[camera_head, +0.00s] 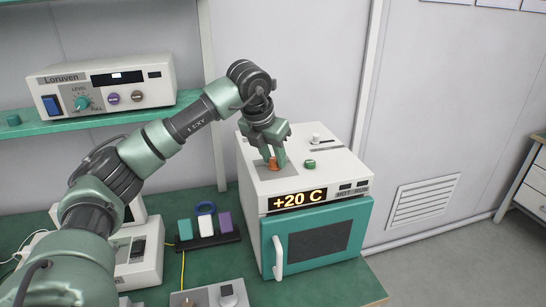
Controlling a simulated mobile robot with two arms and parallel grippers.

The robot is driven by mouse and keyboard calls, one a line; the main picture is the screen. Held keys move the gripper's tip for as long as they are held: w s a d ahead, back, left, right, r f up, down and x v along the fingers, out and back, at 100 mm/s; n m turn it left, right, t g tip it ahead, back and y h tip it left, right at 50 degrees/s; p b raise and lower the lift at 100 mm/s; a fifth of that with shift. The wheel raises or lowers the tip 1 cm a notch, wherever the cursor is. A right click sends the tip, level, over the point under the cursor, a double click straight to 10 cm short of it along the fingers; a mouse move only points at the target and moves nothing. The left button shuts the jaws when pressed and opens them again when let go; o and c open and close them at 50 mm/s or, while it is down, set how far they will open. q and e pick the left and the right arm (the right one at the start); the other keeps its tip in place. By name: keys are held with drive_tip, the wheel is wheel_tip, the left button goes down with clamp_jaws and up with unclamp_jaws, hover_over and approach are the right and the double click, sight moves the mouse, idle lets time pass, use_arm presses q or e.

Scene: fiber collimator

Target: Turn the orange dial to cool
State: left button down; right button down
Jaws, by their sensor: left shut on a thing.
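The orange dial (273,164) sits on the top of a white box-shaped device with a teal front door (319,243). The device's display (298,199) reads "+20 C". My left gripper (272,158) points down onto the orange dial from above and is shut on it. The fingers partly hide the dial, so any pointer or marks on it are not readable. My right gripper is not in view.
A green knob (310,164) and a white knob (316,138) stand on the same top. A "Loruven" unit (103,84) rests on a shelf. A rack (209,240) with coloured blocks stands left of the device. A grey panel (211,298) lies in front.

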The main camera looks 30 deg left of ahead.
sight(268, 174)
use_arm(q)
drive_tip(key=shift+n, duration=0.5)
drive_tip(key=c, duration=1.1)
unclamp_jaws()
drive_tip(key=shift+o, duration=0.2)
drive_tip(key=b+v, duration=0.1)
drive_tip(key=v, duration=0.6)
drive_tip(key=shift+d+r, duration=0.15)
drive_tip(key=shift+r, duration=0.25)
drive_tip(key=shift+s, duration=0.1)
